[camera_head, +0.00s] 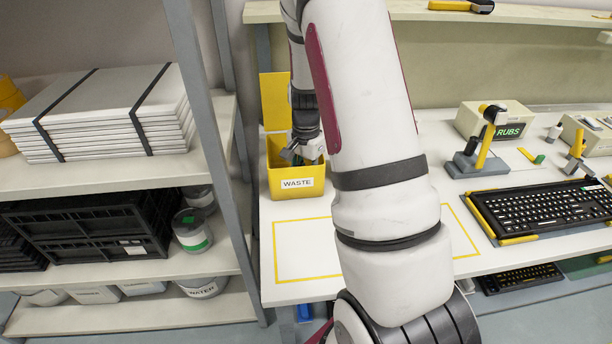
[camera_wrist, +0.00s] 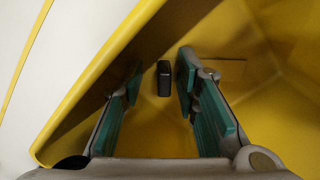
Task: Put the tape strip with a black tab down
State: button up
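My gripper (camera_head: 304,150) is down inside the mouth of the yellow bin labelled WASTE (camera_head: 297,183), partly hidden by its front wall in the head view. In the wrist view my gripper (camera_wrist: 159,78) has its two teal-padded fingers apart. A small black tab (camera_wrist: 164,79) shows between the fingertips, with gaps on both sides. It appears to lie in the bin beyond the tips, though its exact depth is hard to tell. An amber patch (camera_wrist: 226,71), possibly the tape strip, shows right of the right finger. The tab is hidden in the head view.
The bin's wall (camera_wrist: 92,80) runs close along my left finger in the wrist view. A shelf post (camera_head: 215,120) stands left of the bin. A yellow-outlined area (camera_head: 305,250) in front is clear. A keyboard (camera_head: 540,208) and the RUBS box (camera_head: 497,119) lie to the right.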

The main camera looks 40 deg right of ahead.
jog(key=s+a+r+n+t, duration=0.1)
jog(key=a+r, duration=0.2)
jog(key=r, duration=0.6)
jog(key=s+a+r+n, duration=0.1)
jog(key=a+r+n, duration=0.15)
jog(key=r, duration=0.65)
jog(key=s+a+r+n+t, duration=0.1)
jog(key=s+a+r+n, duration=0.2)
jog(key=s+a+n, duration=0.3)
jog(key=s+a+r+n+t, duration=0.2)
jog(key=s+a+r+n, duration=0.2)
jog(key=s+a, duration=0.6)
jog(key=s+n, duration=0.2)
jog(key=s, duration=0.1)
jog(key=shift+s+a+r, duration=0.15)
jog(key=shift+a+r, duration=0.15)
jog(key=shift+a, duration=0.1)
jog(key=shift+r, duration=0.15)
